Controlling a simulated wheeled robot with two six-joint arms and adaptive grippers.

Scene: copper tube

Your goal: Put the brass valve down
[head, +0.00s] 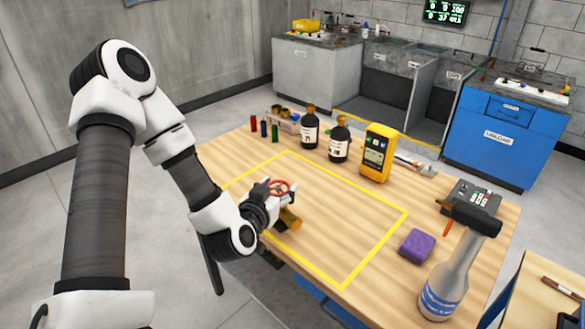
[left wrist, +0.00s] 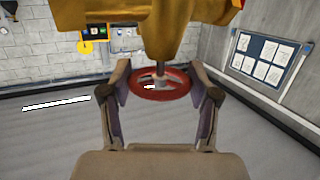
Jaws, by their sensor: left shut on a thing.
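The brass valve (head: 290,219) has a golden body and a red handwheel (head: 280,187). In the head view it is at my left gripper (head: 268,195), over the left part of the yellow outlined area on the wooden table (head: 330,215). In the left wrist view the brass body (left wrist: 165,30) fills the top. The red handwheel (left wrist: 160,84) sits between the two fingers of my left gripper (left wrist: 161,88), which is shut on the valve. I cannot tell whether the valve touches the table. My right gripper is not in view.
Two dark bottles (head: 310,130), a yellow meter (head: 376,152) and small coloured cylinders (head: 264,129) stand along the table's back. A purple block (head: 417,245), a grey-white bottle (head: 446,282) and a grey box (head: 472,196) are at the right. The outlined area's middle is clear.

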